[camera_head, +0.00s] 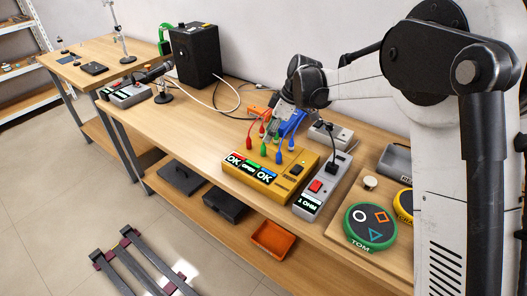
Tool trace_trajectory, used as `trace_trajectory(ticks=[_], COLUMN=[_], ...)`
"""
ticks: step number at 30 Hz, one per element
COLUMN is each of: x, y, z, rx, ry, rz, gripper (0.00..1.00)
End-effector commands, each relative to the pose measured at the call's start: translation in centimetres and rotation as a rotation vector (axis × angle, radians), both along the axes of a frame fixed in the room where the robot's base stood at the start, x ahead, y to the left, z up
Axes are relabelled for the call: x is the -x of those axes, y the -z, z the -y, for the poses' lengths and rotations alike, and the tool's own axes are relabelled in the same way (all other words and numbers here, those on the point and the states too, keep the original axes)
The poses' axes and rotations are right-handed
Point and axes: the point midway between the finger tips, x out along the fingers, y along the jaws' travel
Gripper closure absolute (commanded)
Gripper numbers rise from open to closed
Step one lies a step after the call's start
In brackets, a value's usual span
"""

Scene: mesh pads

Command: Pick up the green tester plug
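The yellow tester box (262,185) stands on the bench with lit displays, two of them reading OK. Red, blue and green plugs with thin cables stand on its top. A green tester plug (264,150) stands upright at the front, between a red plug (250,142) and a blue plug (278,157). More plugs stand behind, partly overlapped. My gripper (281,116) hangs above and behind the plugs, small and dark in this view. Whether its fingers are open or hold anything does not show clearly.
A grey 1 OHM box (320,187) with a red button stands right of the tester. A round green TOM pad (370,227) lies on a wooden board farther right. A blue object (293,123) and an orange one (258,112) lie behind. Bench space left of the tester is clear.

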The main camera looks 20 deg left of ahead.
Motion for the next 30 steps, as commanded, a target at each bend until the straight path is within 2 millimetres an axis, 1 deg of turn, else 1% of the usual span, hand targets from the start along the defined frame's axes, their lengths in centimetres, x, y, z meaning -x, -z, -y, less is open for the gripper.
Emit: trace_trajectory(ticks=[1, 3, 11, 13, 18, 22, 25, 29, 30], x=[0.0, 0.1, 0.1, 0.1, 0.3, 0.3, 0.3, 0.3, 0.3], y=[0.8, 1.5, 2.7, 3.3, 5.6, 7.0, 7.4, 7.4, 7.4], z=[-0.3, -0.6, -1.0, -1.1, -1.5, -2.1, -2.2, -2.2, -2.2], rx=[0.000, 0.000, 0.000, 0.000, 0.000, 0.000, 0.000, 0.000, 0.000], ry=[-0.001, -0.001, 0.000, 0.000, 0.000, 0.000, 0.001, 0.001, 0.001], rz=[0.000, 0.000, 0.001, 0.001, 0.001, 0.001, 0.001, 0.001, 0.001], gripper=[0.62, 0.62, 0.62, 0.62, 0.62, 0.62, 0.62, 0.62, 0.63])
